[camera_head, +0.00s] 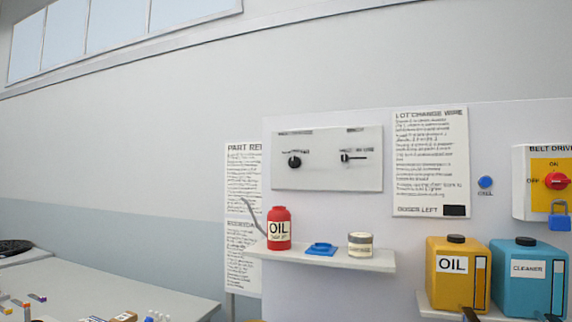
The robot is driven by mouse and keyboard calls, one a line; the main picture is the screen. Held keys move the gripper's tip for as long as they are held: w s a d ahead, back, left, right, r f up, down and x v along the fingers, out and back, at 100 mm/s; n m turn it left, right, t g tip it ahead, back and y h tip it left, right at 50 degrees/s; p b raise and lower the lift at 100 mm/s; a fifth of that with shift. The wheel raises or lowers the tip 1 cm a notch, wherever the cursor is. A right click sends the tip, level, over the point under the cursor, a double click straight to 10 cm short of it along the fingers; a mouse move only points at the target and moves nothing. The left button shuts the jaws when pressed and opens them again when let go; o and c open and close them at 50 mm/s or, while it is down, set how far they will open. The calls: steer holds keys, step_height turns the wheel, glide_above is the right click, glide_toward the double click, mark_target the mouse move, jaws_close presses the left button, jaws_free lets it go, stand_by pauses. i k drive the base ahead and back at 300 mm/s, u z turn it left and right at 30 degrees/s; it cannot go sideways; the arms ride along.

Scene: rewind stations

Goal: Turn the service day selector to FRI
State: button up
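A light grey panel (350,182) on the wall carries a round black knob (294,162) at its left and a small black slider or lever (346,157) on a line at its right. Their labels are too small to read, so I cannot tell which control is the service day selector, where FRI is, or what day is set. My gripper does not show in this view.
A shelf (370,264) below the panel holds a red oil bottle (279,236), a blue item (320,249) and a small jar (360,250). Yellow (446,292) and blue (510,275) containers and a red belt drive switch (557,181) are at right. A table (130,285) is at left.

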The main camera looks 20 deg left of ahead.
mark_target(294, 162)
steer(key=k, duration=0.25)
steer(key=z, duration=2.4)
steer(key=k, duration=1.9)
steer(key=u, duration=2.4)
steer(key=i, duration=1)
